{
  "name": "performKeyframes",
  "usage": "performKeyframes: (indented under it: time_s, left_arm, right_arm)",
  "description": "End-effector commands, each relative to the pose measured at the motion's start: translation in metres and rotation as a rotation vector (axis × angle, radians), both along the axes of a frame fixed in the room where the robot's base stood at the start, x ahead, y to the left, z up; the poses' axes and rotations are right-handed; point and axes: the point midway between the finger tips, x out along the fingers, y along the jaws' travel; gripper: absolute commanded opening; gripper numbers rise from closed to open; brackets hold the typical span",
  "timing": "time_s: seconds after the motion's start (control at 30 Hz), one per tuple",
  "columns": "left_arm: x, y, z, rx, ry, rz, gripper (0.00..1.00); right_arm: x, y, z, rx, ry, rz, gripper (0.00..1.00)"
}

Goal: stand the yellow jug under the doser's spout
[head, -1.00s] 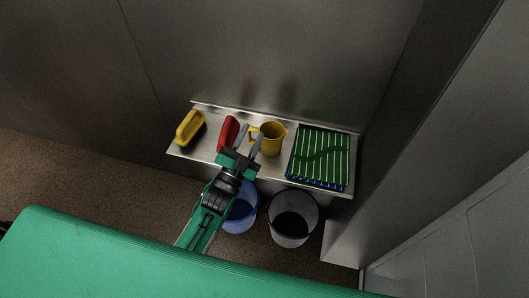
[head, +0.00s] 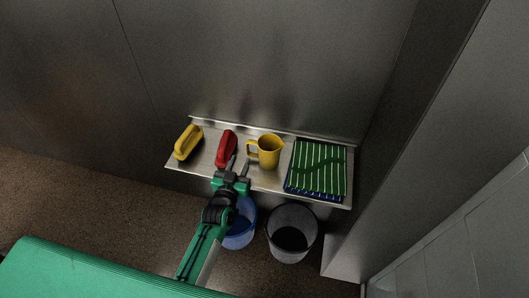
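The yellow jug (head: 270,151) stands upright on a metal shelf (head: 220,181), with its handle toward the left. My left gripper (head: 239,162) is at the shelf's front edge, to the left of and nearer than the jug. Its two fingers are apart with nothing seen between them, and it looks clear of the jug's handle. My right gripper is not in view. No doser or spout shows in this view.
On the shelf, a red-handled brush (head: 227,147) and a yellow-handled brush (head: 189,142) lie left of the jug. A striped green cloth (head: 318,168) lies to its right. A blue bin (head: 240,230) and a grey bin (head: 291,234) stand below.

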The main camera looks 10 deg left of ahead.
Motion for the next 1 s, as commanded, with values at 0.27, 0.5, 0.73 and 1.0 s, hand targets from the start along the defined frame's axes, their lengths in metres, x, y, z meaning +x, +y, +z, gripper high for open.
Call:
performKeyframes:
  time_s: [0.27,0.5,0.73,1.0]
  left_arm:
    - [0.026,-0.005,0.003,-0.001,-0.002,0.000,0.34]
    - [0.051,-0.007,0.002,0.001,-0.001,0.000,0.34]
    - [0.053,-0.007,0.002,0.001,0.000,0.000,0.34]
    - [0.053,-0.007,0.002,0.001,0.000,0.000,0.00]
  right_arm:
    - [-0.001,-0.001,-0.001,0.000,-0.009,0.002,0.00]
    - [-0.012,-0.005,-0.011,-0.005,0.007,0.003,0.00]
    - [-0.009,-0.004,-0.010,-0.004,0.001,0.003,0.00]
    - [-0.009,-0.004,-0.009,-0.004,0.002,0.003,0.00]
